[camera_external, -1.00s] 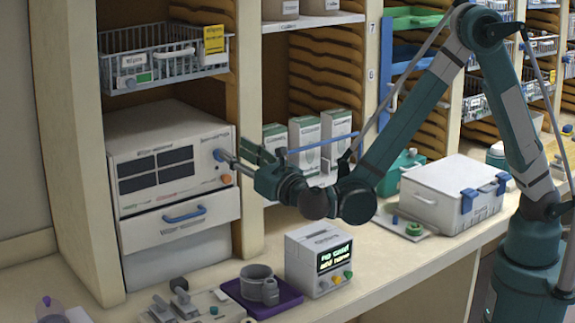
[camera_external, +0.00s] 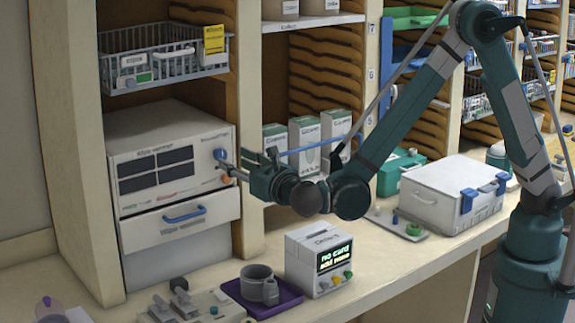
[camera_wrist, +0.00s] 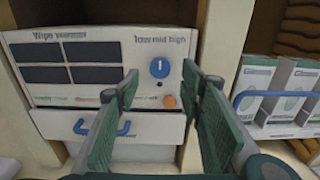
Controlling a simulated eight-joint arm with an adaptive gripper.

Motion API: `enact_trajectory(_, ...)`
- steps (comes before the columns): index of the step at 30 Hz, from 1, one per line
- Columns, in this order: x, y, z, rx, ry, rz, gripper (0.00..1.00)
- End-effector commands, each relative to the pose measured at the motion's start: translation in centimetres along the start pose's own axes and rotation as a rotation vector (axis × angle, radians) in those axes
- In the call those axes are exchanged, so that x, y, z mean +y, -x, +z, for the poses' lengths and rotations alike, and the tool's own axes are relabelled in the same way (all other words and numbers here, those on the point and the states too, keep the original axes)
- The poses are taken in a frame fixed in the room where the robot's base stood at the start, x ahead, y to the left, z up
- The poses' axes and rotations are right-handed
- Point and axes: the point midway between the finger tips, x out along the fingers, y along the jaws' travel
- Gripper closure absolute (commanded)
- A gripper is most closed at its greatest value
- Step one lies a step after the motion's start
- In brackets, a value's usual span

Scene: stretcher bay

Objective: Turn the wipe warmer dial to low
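The wipe warmer (camera_external: 185,150) is a white box on the shelf at the left. Its blue dial (camera_wrist: 160,67) sits under a label that seems to read low, mid, high. The white mark on the dial stands about upright, roughly under the middle of the label. In the external view the dial (camera_external: 219,154) shows just left of my fingertips. My gripper (camera_wrist: 160,88) is open and empty, with one finger on each side of the dial in the wrist view. In the external view my gripper (camera_external: 238,168) points at the front panel; I cannot tell whether it touches.
An orange knob (camera_wrist: 170,101) lies just below the dial, and a drawer with a blue handle (camera_wrist: 102,128) is under the panel. White boxes (camera_external: 304,143) stand to the right. A wire basket (camera_external: 165,62) is above.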

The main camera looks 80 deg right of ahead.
Motion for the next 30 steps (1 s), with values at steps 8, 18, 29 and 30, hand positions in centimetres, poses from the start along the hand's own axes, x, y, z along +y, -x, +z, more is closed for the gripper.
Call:
enact_trajectory(8,-0.1,-3.3,0.1,0.0,0.0,-0.002,0.62)
enact_trajectory(18,0.0,-6.2,0.0,0.0,0.0,-0.001,0.62)
enact_trajectory(29,0.0,-6.5,0.0,0.0,0.0,-0.001,0.62)
enact_trajectory(30,0.0,-6.5,0.0,0.0,0.0,-0.001,0.66)
